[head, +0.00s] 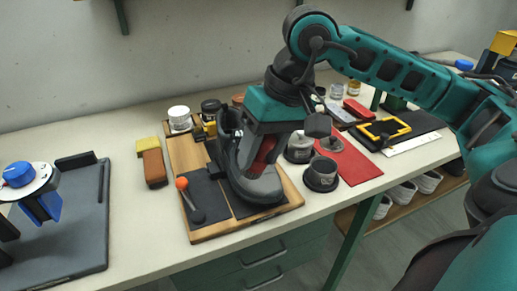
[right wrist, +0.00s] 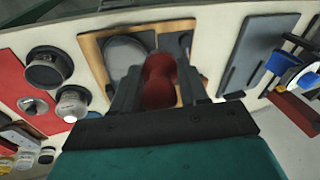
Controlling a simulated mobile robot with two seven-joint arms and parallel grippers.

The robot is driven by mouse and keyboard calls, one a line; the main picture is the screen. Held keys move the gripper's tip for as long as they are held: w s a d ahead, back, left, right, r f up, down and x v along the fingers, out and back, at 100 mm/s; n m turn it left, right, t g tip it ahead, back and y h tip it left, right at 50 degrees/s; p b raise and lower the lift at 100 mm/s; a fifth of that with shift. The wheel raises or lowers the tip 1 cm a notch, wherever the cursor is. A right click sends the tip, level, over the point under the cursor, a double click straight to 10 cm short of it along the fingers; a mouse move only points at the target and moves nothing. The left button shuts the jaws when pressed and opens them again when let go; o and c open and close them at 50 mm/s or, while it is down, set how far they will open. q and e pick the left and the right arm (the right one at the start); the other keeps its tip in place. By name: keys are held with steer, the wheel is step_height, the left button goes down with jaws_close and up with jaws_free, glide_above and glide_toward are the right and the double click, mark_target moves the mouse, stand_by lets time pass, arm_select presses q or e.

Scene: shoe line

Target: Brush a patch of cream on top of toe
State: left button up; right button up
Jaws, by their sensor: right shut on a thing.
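A grey shoe (head: 262,188) sits on a wooden board (head: 201,234) with dark mats, its toe towards the front edge. Its toe also shows in the right wrist view (right wrist: 128,52). My right gripper (head: 262,160) is over the shoe, shut on a dark red brush handle (right wrist: 160,80). The brush's lower end is hidden by the gripper and handle, so I cannot tell whether it touches the toe. No cream patch can be made out on the toe. My left gripper is not in view.
An orange-knobbed lever (head: 182,184) is on the board's left. A brown block (head: 154,168) and a dark tray (head: 84,235) with a blue-knobbed device (head: 18,174) lie farther left.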

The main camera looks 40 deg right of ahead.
steer(key=shift+w+d+f+b, duration=0.1)
steer(key=shift+w+f+b, duration=0.2)
steer(key=shift+f, duration=0.4)
steer(key=shift+w+d+f+b, duration=0.1)
steer(key=shift+w+f+b, duration=0.2)
steer(key=shift+f, duration=0.4)
steer(key=shift+w+f+b, duration=0.25)
steer(key=shift+f+b, duration=0.1)
steer(key=shift+f, duration=0.35)
steer(key=shift+w+d+f, duration=0.1)
steer(key=shift+w+f, duration=0.25)
steer(key=shift+f, duration=0.3)
steer(key=shift+w+f+b, duration=0.25)
steer(key=shift+f+b, duration=0.35)
steer(key=shift+b, duration=0.25)
